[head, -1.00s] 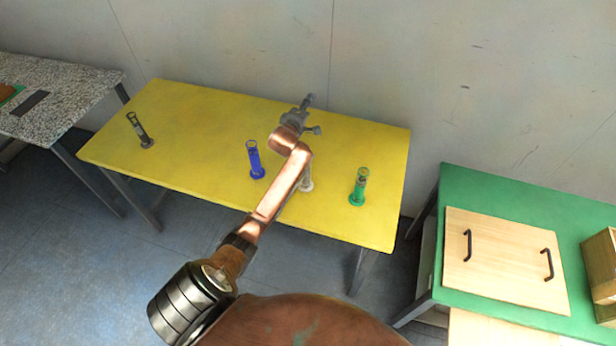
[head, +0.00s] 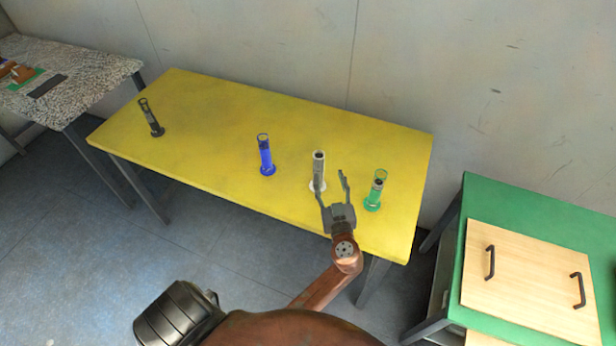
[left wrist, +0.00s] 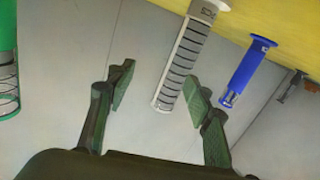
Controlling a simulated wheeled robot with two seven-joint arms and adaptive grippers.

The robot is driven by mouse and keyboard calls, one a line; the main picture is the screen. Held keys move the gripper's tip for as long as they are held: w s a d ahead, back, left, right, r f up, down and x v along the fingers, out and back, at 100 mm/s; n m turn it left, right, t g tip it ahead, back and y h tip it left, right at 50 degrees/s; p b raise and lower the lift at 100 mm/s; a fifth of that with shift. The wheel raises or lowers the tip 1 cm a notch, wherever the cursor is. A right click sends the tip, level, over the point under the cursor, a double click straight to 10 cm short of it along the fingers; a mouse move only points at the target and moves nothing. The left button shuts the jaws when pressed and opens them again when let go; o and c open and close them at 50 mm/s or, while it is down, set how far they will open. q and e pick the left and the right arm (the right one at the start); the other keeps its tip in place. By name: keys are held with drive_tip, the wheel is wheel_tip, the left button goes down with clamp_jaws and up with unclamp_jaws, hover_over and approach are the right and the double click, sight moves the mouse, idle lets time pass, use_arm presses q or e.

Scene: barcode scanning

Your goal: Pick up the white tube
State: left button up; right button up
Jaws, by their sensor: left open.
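The white tube (head: 318,170) stands upright on the yellow table (head: 240,110), between a blue tube (head: 265,155) and a green tube (head: 376,190). My left gripper (head: 332,178) is open and empty at the table's front part, just in front of the white tube and to its right. In the left wrist view the white tube (left wrist: 183,64) appears beyond the open fingers (left wrist: 158,87), nearer the right finger. That finger overlaps it in the picture; I cannot tell whether they touch. My right gripper is not in view.
The green tube also shows in the left wrist view (left wrist: 7,60), as does the blue tube (left wrist: 245,70). A black tube (head: 151,118) stands at the table's left. A green table (head: 540,205) with a handled wooden panel (head: 530,280) is at right.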

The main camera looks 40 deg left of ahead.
sight(320, 173)
use_arm(q)
drive_tip(key=s, duration=0.1)
drive_tip(key=s+f+y, duration=0.1)
drive_tip(key=shift+s+a+f, duration=0.2)
drive_tip(key=shift+s+a, duration=0.15)
drive_tip(key=shift+a, duration=0.05)
drive_tip(key=shift+w+a+r, duration=0.1)
drive_tip(key=shift+a, duration=0.15)
drive_tip(key=x, duration=0.7)
drive_tip(key=shift+w, duration=0.15)
drive_tip(key=shift+d, duration=0.1)
drive_tip(key=shift+c, duration=0.7)
clamp_jaws()
